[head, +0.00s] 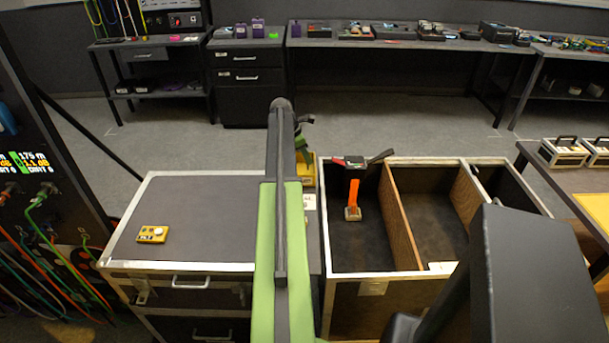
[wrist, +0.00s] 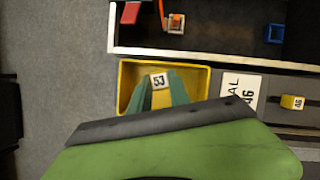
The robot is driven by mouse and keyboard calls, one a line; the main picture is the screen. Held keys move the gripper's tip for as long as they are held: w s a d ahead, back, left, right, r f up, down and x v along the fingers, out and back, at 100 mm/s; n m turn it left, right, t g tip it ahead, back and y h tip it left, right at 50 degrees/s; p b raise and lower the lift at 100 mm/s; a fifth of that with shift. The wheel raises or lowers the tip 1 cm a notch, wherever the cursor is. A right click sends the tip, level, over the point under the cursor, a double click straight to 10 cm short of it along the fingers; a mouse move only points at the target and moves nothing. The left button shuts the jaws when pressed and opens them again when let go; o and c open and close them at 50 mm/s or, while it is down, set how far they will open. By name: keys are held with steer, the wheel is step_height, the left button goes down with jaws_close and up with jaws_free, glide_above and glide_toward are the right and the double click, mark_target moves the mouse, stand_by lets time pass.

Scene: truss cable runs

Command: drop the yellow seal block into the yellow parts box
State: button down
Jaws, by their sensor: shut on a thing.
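The yellow parts box (wrist: 203,78) is an open tray beside the dark crate in the wrist view. In the head view, part of a yellow box (head: 306,176) shows behind my arm. My gripper (wrist: 160,82) has its teal fingers over the box in the wrist view. The fingers cover the block's sides. I cannot tell whether the block is above the rim or inside.
Another yellow block marked 46 (wrist: 292,102) lies right of the box, near a white card (wrist: 240,92). A divided crate (head: 375,277) stands right of my arm. A yellow device (head: 152,234) lies on the grey cabinet top (head: 190,205), otherwise mostly clear.

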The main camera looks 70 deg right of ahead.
steer(key=c, duration=1.1)
jaws_free()
steer(key=shift+c, duration=0.2)
steer(key=shift+r, duration=0.1)
steer(key=p+v, duration=1.6)
steer(key=v, duration=0.1)
steer(key=shift+a+r, duration=0.1)
